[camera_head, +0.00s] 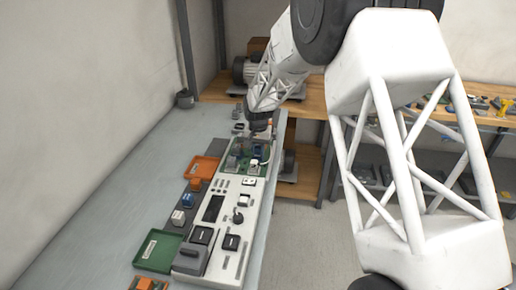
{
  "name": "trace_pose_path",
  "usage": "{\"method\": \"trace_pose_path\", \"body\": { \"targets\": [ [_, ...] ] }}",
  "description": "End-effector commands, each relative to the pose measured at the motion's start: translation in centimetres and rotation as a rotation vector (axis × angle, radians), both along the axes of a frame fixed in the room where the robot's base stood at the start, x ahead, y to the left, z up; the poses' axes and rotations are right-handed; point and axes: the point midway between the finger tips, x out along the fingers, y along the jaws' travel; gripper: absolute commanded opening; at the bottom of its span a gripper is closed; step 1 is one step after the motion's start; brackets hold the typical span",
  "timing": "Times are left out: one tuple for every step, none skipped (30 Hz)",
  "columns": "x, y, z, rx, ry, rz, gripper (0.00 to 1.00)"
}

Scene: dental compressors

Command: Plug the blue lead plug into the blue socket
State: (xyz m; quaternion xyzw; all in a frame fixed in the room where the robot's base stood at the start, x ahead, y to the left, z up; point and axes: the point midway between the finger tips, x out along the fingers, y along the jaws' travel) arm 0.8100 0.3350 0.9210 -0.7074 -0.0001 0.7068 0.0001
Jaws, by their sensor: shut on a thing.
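My gripper (262,133) is at the far end of the long console, low over its green board section (243,160). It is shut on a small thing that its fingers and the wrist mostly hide. A small blue piece (257,149) shows just below the fingers. I cannot tell whether it is the blue lead plug or the blue socket, or whether it touches the gripper. Another blue block (187,200) sits on the dark strip along the console's left side, between an orange block (195,184) and a white-topped block (178,215). No lead can be made out.
The white console (225,225) carries a dark display, a knob and switches. An orange tray (202,169) and a green tray (158,251) lie to its left. The grey bench (120,205) is clear farther left. A wooden shelf unit (308,97) stands behind.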

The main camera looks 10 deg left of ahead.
Motion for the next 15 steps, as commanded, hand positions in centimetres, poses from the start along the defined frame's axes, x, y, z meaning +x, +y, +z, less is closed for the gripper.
{"method": "trace_pose_path", "body": {
  "targets": [
    [-0.01, 0.0, -0.12, 0.0, 0.001, 0.0, 0.04],
    [-0.01, -0.01, -0.16, 0.0, 0.001, 0.0, 0.04],
    [-0.01, -0.01, -0.23, 0.0, 0.001, 0.0, 0.04],
    [-0.02, -0.01, -0.27, 0.0, 0.001, 0.0, 0.04],
    [-0.02, -0.01, -0.32, 0.0, 0.001, 0.0, 0.04],
    [-0.02, -0.01, -0.35, 0.0, 0.001, 0.0, 0.04],
    [-0.01, -0.01, -0.33, 0.0, 0.001, 0.0, 0.04],
    [-0.02, -0.01, -0.33, 0.0, 0.001, 0.0, 0.04],
    [-0.01, -0.01, -0.32, 0.0, 0.001, 0.0, 0.04],
    [-0.01, 0.0, -0.31, 0.0, 0.0, 0.0, 0.04],
    [-0.01, -0.01, -0.31, 0.0, 0.001, 0.0, 0.3],
    [-0.01, 0.0, -0.3, 0.0, 0.0, 0.0, 0.36],
    [-0.01, 0.0, -0.3, 0.0, 0.0, 0.0, 0.41],
    [-0.01, 0.0, -0.3, 0.0, 0.0, 0.0, 0.45],
    [-0.01, 0.0, -0.3, 0.0, 0.0, 0.0, 0.51]
  ]
}}
